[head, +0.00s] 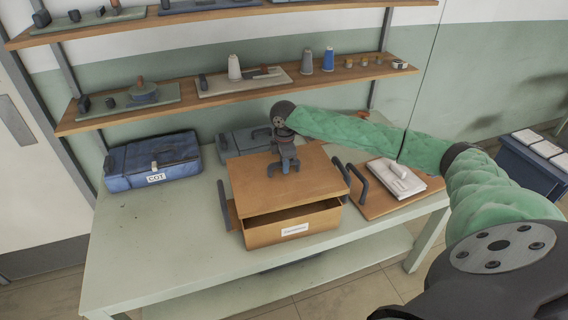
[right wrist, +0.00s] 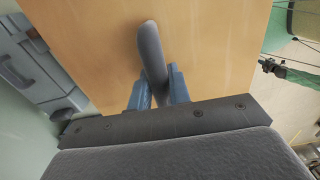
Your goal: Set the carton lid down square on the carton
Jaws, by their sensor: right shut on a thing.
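The carton (head: 268,237) is an open tan box with a white label on its front, standing on the pale bench. The carton lid (head: 315,178) is a flat tan panel over the carton; it also fills much of the right wrist view (right wrist: 205,50). A dark gap shows the carton's inside below the lid's front edge. I cannot tell whether the lid touches the carton at the back. My right gripper (head: 284,167) is shut on the lid's grey handle (right wrist: 150,50), above the lid's middle. My left gripper is out of view.
A blue case (head: 150,165) stands at the bench's left, and a grey-blue case (head: 243,141) lies behind the carton. A tan board (head: 375,208) with white items is close on the right. A shelf (head: 310,80) runs above the back. The bench's front left (head: 160,245) is clear.

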